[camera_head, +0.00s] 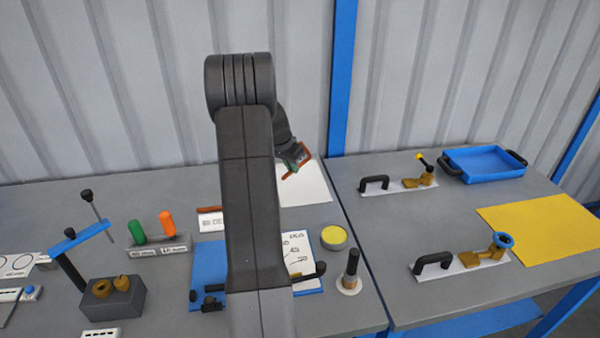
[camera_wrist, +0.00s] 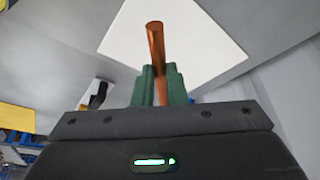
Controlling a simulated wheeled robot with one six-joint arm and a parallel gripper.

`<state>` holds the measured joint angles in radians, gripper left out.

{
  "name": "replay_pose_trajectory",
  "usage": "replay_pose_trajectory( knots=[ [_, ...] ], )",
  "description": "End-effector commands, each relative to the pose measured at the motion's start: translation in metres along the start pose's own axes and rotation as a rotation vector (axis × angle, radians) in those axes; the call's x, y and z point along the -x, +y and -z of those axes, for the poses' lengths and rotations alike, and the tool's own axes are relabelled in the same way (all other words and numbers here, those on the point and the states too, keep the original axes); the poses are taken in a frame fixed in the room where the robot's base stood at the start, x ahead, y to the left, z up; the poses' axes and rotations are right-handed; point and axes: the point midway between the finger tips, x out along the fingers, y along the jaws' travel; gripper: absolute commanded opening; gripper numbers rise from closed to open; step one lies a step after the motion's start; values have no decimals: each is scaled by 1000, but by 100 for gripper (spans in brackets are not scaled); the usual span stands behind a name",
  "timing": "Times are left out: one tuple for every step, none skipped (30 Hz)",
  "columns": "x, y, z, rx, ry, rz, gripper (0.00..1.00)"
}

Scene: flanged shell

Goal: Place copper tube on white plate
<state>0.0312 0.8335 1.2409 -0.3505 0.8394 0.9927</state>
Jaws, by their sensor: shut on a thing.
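My gripper (camera_wrist: 161,85) is shut on the copper tube (camera_wrist: 155,42), which sticks out past the green fingertips in the wrist view. In the head view the gripper (camera_head: 291,160) shows beyond my arm, with the copper tube (camera_head: 302,152) at its end. The white plate (camera_wrist: 200,40) is a flat white sheet behind the tube in the wrist view. In the head view the plate (camera_head: 312,190) lies on the back of the left table, partly hidden by my arm. The tube appears to be above the plate; the height is hard to tell.
A yellow-topped round tin (camera_head: 334,236) and a dark upright post on a white disc (camera_head: 350,272) stand in front of the plate. An orange-and-green holder block (camera_head: 160,245) stands left. A blue tray (camera_head: 485,162) and yellow sheet (camera_head: 540,225) lie on the right table.

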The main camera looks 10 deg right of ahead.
Motion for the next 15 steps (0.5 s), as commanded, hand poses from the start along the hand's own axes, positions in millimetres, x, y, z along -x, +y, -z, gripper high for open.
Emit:
replay_pose_trajectory(
  knots=[
    [4,-1,3,7,-1,3,0],
    [3,-1,3,11,-1,6,0],
    [2,-2,4,16,0,9,0],
    [1,-3,4,19,0,11,0],
    [0,-3,3,22,0,13,0],
    [-3,-3,2,25,0,14,0],
    [-6,-3,1,26,0,14,0],
    [-9,-3,0,27,-1,14,0],
    [-15,-3,-2,27,-1,14,0],
    [-21,-3,-4,27,-1,14,0],
    [-26,-3,-6,27,-1,15,0],
    [-33,-3,-9,27,-2,14,0],
    [-38,-3,-11,26,-2,14,0],
    [-42,-4,-13,26,-1,14,0],
    [-46,-4,-14,27,0,15,0]
  ],
)
